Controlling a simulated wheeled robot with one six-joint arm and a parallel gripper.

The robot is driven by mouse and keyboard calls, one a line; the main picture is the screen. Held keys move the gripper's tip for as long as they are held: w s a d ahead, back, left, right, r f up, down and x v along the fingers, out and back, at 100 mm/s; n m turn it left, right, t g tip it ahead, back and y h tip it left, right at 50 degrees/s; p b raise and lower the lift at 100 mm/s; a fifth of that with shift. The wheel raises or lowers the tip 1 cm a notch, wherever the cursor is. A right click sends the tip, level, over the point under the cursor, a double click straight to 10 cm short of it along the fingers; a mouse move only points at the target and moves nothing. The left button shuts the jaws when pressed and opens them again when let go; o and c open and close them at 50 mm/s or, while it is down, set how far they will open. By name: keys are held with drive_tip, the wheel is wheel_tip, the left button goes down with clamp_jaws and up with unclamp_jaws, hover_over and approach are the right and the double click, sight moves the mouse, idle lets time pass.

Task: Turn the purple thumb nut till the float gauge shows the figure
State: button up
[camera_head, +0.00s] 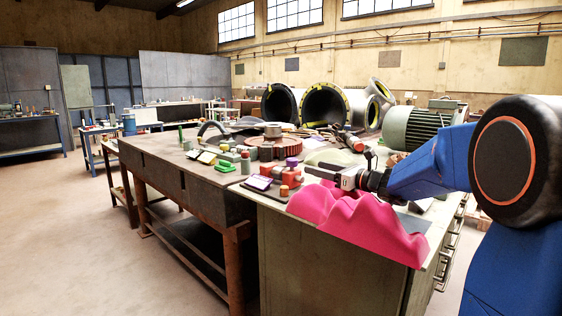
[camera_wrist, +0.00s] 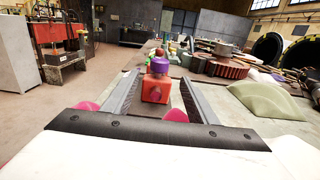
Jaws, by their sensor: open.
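The purple thumb nut (camera_head: 292,163) sits on top of a red block (camera_head: 291,176) on the bench. In the wrist view the nut (camera_wrist: 159,65) shows above the red block (camera_wrist: 155,90), in line with the gap between my fingers. My gripper (camera_head: 308,172) is open and empty, its fingers pointing left at the red block, with the tips close to its right side. I cannot tell whether they touch it. A small tilted panel with a pale face (camera_head: 258,183) lies left of the block; it may be the gauge, but no figure is readable.
A bright pink draped form (camera_head: 350,215) lies under my gripper at the bench's front corner. A green motor (camera_head: 415,127) and large lined pipes (camera_head: 325,105) stand behind.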

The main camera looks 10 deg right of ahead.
sight(292, 162)
drive_tip(key=x, duration=1.6)
drive_tip(key=shift+w+f, duration=0.1)
drive_tip(key=shift+c, duration=0.7)
drive_tip(key=c, duration=0.9)
